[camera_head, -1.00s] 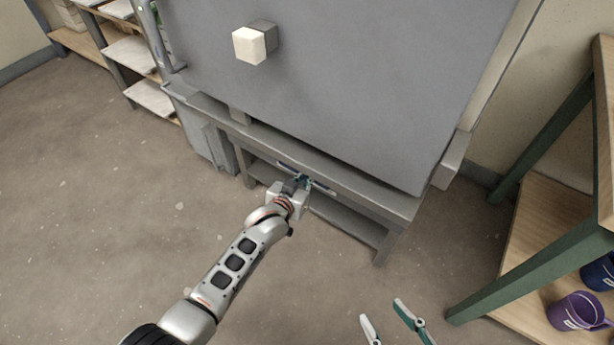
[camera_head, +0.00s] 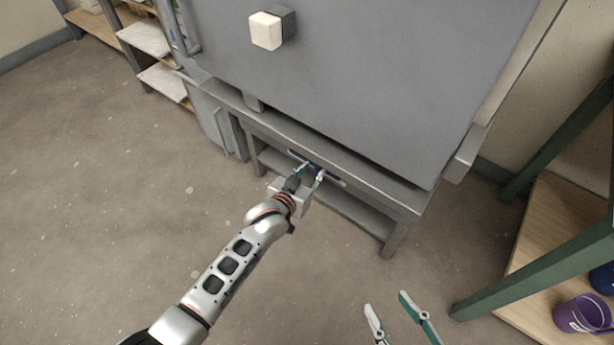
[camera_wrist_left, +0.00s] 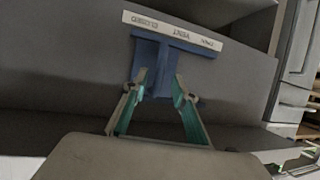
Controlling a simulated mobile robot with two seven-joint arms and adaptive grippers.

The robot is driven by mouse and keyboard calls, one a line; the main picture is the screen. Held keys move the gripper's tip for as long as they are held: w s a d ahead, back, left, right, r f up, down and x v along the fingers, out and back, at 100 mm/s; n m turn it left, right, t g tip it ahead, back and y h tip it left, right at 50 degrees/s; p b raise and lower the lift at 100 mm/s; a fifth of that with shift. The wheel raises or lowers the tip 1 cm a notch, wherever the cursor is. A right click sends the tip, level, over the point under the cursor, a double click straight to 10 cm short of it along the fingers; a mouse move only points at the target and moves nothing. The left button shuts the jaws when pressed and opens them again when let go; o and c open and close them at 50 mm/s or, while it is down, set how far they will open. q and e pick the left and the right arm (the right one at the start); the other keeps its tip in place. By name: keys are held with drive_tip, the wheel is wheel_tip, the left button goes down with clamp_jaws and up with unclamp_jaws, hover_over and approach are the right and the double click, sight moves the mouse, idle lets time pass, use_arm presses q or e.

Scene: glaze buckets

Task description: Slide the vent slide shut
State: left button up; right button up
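The vent slide is a blue T-shaped piece (camera_wrist_left: 157,62) under a pale lettered strip (camera_wrist_left: 172,30) in the left wrist view. In the head view it is a small blue patch (camera_head: 313,165) on the front rail below the grey kiln (camera_head: 350,75). My left gripper (camera_head: 311,172) is in front of it. Its fingers are spread, one toward each side of the blue stem, also in the left wrist view (camera_wrist_left: 160,76). I cannot tell whether they touch it. My right gripper (camera_head: 387,299) is open and empty at the bottom of the head view, away from the kiln.
The kiln stand (camera_head: 392,236) has legs and a lower shelf. A wooden shelf with green legs (camera_head: 540,270) stands at the right, with a purple bucket (camera_head: 582,316). A rack with pale boards (camera_head: 145,40) stands at the upper left. The floor in front is clear.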

use_arm(q)
drive_tip(key=shift+v, duration=1.85)
